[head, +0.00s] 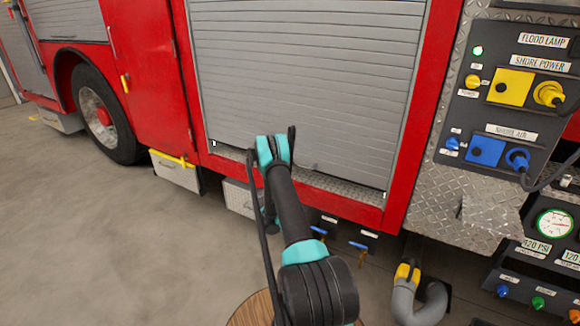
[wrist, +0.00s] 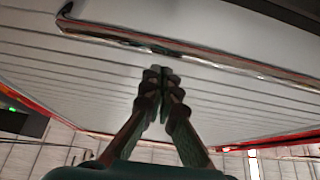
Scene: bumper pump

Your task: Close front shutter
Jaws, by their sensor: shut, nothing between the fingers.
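The front shutter (head: 300,70) is a grey slatted roller door in a red truck frame. It covers nearly the whole opening in the head view. Its lower edge lies close to the diamond-plate sill (head: 345,190); I cannot tell whether they touch. In the wrist view the shutter's slats (wrist: 70,65) fill most of the picture, with a metal edge strip (wrist: 190,52) across the top. My gripper (wrist: 160,76) is shut and empty, its fingertips in front of the slats; contact is unclear. In the head view my wrist mostly hides the fingers at the shutter's lower part.
A control panel (head: 510,95) with yellow and blue connectors is at the right. A gauge panel (head: 550,235) and a grey hose (head: 425,300) stand below it. Blue valve handles (head: 358,246) stick out under the sill. Bare floor (head: 110,240) is open at the left.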

